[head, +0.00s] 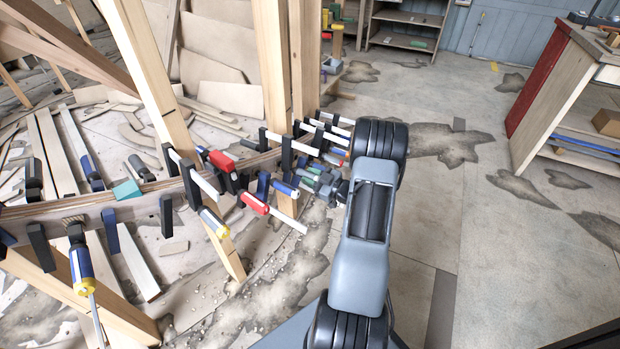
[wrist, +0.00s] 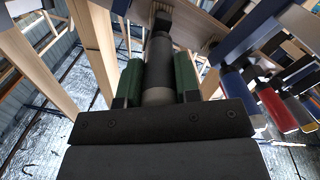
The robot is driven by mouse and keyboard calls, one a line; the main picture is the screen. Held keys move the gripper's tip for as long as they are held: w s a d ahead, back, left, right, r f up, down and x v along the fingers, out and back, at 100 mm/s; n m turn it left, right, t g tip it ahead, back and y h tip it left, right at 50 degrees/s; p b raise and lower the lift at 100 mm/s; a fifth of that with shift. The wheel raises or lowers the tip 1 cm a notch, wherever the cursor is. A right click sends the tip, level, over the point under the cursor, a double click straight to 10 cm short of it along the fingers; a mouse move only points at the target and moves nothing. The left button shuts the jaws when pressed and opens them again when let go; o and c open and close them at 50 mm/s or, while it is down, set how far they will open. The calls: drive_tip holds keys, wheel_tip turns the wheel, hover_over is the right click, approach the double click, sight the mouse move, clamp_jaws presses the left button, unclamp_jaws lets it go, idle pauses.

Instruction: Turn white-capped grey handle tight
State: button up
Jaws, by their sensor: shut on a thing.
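In the head view my gripper (head: 329,186) is at the far end of my arm, among the clamps on the curved wooden stringer (head: 140,203). There the held handle is hidden or too small to tell apart. How tight the clamp is cannot be seen.
Bar clamps with red (head: 254,203), blue and yellow-tipped grey (head: 214,224) handles crowd the stringer. In the wrist view, blue and red handles (wrist: 276,108) hang close at right. Wooden posts (head: 271,70) stand behind. A workbench (head: 560,80) is at right; the floor between is clear.

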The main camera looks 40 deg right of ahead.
drive_tip(key=m+p, duration=0.3)
drive_tip(key=m, duration=0.1)
drive_tip(key=shift+s+a+r, duration=0.1)
drive_tip(key=m+p, duration=0.3)
drive_tip(key=m, duration=0.2)
drive_tip(key=m+p, duration=0.2)
drive_tip(key=m, duration=0.2)
drive_tip(key=shift+m+p, duration=0.3)
drive_tip(key=shift+m, duration=0.1)
drive_tip(key=shift+a+f+m+p, duration=0.15)
drive_tip(key=shift+m+p, duration=0.55)
drive_tip(key=shift+m, duration=1.2)
drive_tip(key=shift+f, duration=0.1)
drive_tip(key=o, duration=0.9)
drive_tip(key=shift+d, duration=0.2)
